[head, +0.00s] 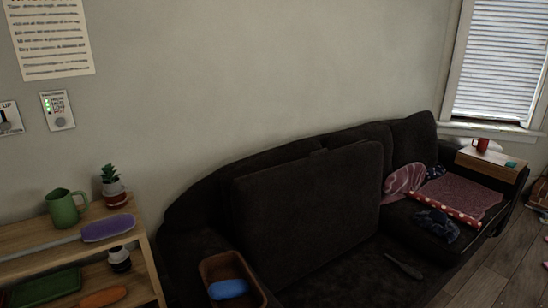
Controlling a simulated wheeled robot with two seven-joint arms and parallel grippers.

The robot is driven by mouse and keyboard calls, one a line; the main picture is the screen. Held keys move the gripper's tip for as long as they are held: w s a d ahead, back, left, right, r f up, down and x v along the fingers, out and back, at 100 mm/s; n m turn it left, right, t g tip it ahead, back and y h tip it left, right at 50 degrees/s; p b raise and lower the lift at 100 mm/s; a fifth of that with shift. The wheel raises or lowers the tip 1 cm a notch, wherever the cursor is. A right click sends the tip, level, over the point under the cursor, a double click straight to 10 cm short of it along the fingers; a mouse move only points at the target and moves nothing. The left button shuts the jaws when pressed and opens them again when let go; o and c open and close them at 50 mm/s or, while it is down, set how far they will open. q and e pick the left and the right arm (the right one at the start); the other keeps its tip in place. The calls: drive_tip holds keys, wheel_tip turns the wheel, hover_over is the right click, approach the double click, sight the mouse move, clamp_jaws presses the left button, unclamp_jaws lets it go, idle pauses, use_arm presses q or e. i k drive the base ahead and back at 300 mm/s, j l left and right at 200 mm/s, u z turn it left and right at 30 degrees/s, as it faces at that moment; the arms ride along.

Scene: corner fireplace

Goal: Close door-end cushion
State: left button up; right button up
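A dark sofa (197,200) stands along the wall. A large dark seat cushion (310,215) is raised and stands nearly upright, leaning against the sofa's backrest on the left and middle part. The area in front of its lower edge (350,277) is dark, so I cannot make out much detail there. A thin dark grey object (404,266) lies at its right. The right-hand seat part lies flat. No door is in view, so I cannot tell which end is the door end. Neither of my grippers is in view.
A brown tray (214,266) with a blue item (228,289) sits at the sofa's left end. A pink blanket (461,192) and dark cloths (437,225) lie on the right seat. A wooden shelf (143,232) stands left. Wooden floor (487,275) shows at right.

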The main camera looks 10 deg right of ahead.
sight(292, 219)
drive_tip(key=i+l, duration=0.15)
drive_tip(key=l, duration=0.25)
drive_tip(key=i+l, duration=0.1)
drive_tip(key=l, duration=0.3)
drive_tip(key=i+l, duration=0.15)
drive_tip(key=l, duration=0.25)
drive_tip(key=i+l+z, duration=0.1)
drive_tip(key=l, duration=0.25)
drive_tip(key=i+l, duration=0.2)
drive_tip(key=l, duration=0.2)
